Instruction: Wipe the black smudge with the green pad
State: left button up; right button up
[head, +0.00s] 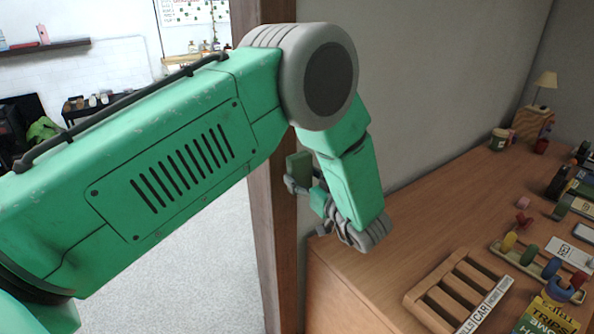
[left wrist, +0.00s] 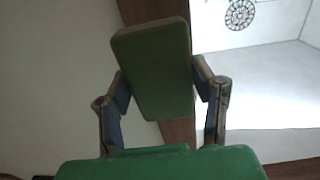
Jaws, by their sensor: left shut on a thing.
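The green pad (head: 299,166) is a flat green block gripped at the end of my left arm, in front of the wooden post. My left gripper (head: 303,186) is shut on it, and the pad stands roughly upright. In the left wrist view the pad (left wrist: 153,68) sits between the two fingers of the left gripper (left wrist: 161,82), one on each side. The black smudge does not show in either view. My right gripper is not in view.
The brown wooden post (head: 268,215) stands close to my left gripper. Pale floor (head: 190,280) is clear at left.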

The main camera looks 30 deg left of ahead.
pick_arm(q)
jog(key=shift+s+d, duration=0.1)
jog(key=shift+d, duration=0.2)
jog(key=shift+v, duration=1.5)
jog(key=shift+a, duration=0.15)
